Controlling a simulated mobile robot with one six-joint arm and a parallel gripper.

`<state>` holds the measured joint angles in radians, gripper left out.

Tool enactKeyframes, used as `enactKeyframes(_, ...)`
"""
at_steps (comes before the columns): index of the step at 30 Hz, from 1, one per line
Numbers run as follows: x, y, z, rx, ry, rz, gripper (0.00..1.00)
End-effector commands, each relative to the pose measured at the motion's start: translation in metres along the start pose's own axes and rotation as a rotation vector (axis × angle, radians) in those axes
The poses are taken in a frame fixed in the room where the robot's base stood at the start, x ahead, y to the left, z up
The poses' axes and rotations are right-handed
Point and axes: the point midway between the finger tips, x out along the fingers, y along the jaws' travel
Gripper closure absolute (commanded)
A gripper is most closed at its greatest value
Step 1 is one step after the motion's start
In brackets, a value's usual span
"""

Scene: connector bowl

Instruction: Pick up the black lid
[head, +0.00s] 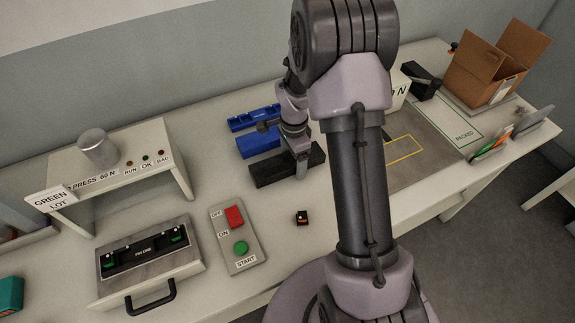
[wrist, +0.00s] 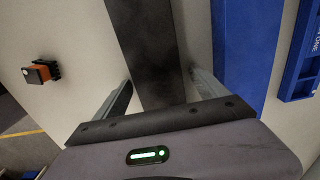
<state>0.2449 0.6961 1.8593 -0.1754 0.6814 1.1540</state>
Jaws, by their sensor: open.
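The black lid (head: 272,172) is a long dark bar lying flat on the bench, in front of the blue pieces. In the wrist view the lid (wrist: 148,45) runs from the top edge down between the fingers of my gripper (wrist: 160,92). The fingers are open, one on each side of the lid, with a light gap showing beside each. In the head view my gripper (head: 302,165) points down over the lid's right part. The lid's near end is hidden by the gripper body in the wrist view.
A blue lid (head: 259,141) lies just behind the black one, with a blue housing (head: 253,118) behind that. A small black and orange connector (head: 302,217) lies in front. A switch panel (head: 238,238) and a fixture (head: 150,262) stand at the front left.

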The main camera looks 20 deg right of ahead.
Motion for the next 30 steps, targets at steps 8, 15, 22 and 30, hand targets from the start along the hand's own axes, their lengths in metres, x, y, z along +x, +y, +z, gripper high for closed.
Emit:
enactKeyframes(8, -0.002, 0.000, 0.000, 0.000, 0.000, -0.001, 0.41)
enactKeyframes(15, -0.002, 0.000, 0.000, 0.000, 0.000, -0.001, 0.83)
enactKeyframes(22, -0.004, 0.000, 0.000, 0.000, 0.000, -0.001, 0.83)
enactKeyframes(30, -0.039, -0.001, 0.000, 0.001, 0.001, -0.003, 0.83)
